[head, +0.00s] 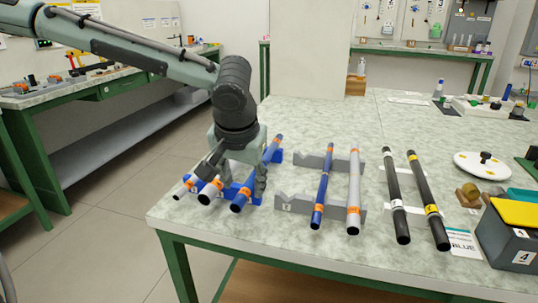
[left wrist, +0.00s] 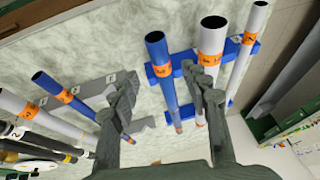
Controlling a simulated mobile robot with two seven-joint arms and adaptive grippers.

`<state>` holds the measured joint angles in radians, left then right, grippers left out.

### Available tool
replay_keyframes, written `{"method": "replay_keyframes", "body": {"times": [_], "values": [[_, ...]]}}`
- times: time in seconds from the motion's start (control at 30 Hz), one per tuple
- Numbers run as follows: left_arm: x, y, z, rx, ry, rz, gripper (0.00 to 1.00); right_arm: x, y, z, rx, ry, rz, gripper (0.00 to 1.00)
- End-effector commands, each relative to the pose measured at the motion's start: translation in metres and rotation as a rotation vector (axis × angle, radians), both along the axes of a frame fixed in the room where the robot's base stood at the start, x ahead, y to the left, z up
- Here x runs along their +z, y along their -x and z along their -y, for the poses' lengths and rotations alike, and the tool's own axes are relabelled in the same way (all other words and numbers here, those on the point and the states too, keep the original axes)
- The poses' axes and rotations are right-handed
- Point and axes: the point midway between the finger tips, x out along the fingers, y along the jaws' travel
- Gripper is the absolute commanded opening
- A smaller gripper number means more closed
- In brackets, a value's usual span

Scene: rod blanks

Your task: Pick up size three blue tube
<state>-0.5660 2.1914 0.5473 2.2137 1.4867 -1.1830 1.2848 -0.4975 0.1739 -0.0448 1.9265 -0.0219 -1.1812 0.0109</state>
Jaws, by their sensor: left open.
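A blue tube (head: 270,153) with an orange band lies on the blue rack (head: 276,157) at the table's left. It also shows in the left wrist view (left wrist: 158,52). A second, thinner-looking blue tube (head: 324,170) with orange bands lies on the grey rack (head: 285,204); it appears at left in the left wrist view (left wrist: 52,86). The band markings are too small to read surely. My left gripper (head: 233,182) is open, pointing down over the blue rack. In the left wrist view its fingers (left wrist: 157,86) stand either side of the first blue tube, with nothing gripped. My right gripper is not in view.
A wide white tube (left wrist: 212,40) and a thin white tube (left wrist: 254,34) lie beside the first blue tube, the wide one close to a finger. Another white tube (head: 354,174) shares the grey rack. Two black tubes (head: 392,176) lie farther right, near a grey bin (head: 507,240).

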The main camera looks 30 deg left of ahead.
Motion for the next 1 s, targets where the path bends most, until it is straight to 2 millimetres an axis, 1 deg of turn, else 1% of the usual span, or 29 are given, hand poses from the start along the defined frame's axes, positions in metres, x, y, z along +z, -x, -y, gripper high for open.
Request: {"method": "replay_keyframes", "body": {"times": [0.03, 0.1, 0.2, 0.3, 0.5, 0.83, 1.0], "values": [[-0.010, 0.000, -0.003, 0.001, 0.003, -0.005, 0.47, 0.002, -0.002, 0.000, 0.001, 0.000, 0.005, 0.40], [-0.020, -0.002, -0.006, 0.002, 0.001, -0.005, 0.47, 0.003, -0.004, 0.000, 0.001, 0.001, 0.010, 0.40], [-0.030, -0.006, -0.008, 0.000, 0.001, -0.003, 0.47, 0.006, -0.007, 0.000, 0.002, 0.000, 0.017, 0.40], [-0.033, -0.008, -0.009, 0.000, 0.001, -0.001, 0.47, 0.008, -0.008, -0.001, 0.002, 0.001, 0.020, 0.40], [-0.033, -0.008, -0.009, 0.000, 0.001, 0.000, 0.47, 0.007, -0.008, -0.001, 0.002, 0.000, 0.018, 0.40], [-0.033, -0.008, -0.010, 0.000, 0.000, 0.000, 0.06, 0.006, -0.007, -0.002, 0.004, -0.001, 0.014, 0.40], [-0.033, -0.008, -0.010, 0.000, 0.000, 0.000, 0.06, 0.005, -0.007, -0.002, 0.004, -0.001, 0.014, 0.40]]}}
